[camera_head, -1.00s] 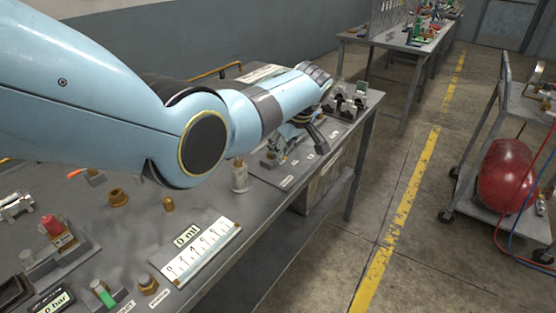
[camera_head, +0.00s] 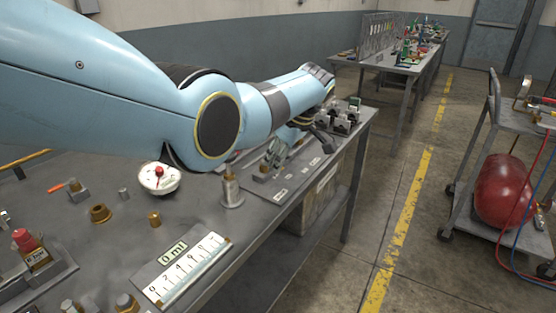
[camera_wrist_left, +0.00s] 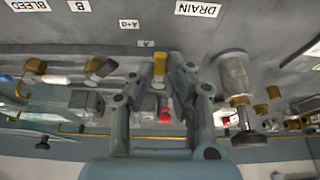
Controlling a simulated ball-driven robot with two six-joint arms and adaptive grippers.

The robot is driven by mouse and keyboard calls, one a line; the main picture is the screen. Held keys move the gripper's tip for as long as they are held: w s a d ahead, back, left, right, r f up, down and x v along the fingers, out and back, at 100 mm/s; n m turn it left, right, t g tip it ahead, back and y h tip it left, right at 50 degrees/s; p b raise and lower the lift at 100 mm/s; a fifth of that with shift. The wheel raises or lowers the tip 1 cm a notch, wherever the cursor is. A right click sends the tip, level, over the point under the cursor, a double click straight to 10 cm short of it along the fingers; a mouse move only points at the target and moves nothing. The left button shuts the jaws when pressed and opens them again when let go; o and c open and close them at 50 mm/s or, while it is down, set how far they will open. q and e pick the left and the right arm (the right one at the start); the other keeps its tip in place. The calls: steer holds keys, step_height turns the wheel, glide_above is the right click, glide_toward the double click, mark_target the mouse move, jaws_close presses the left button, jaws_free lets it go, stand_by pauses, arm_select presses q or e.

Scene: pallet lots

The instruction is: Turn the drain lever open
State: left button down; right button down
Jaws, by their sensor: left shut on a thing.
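My left gripper (camera_head: 320,142) is at the far end of the near bench, over a panel with small valves. In the left wrist view, its fingers (camera_wrist_left: 160,82) close on a brass-coloured lever end (camera_wrist_left: 160,64). The pictures do not settle whether the held piece is the drain lever. The fingers hide much of its base. My right gripper is not in view.
A pale metal cylinder (camera_wrist_left: 233,76) stands close right of the fingers in the wrist view. In the head view, a round gauge (camera_head: 159,178), brass fittings (camera_head: 100,213) and a ruler plate (camera_head: 187,268) are on the bench. A red tank (camera_head: 502,190) sits on a cart across the aisle.

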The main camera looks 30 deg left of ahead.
arm_select(q)
steer(key=c, duration=1.3)
jaws_free()
steer(key=shift+c, duration=0.2)
steer(key=v, duration=1.2)
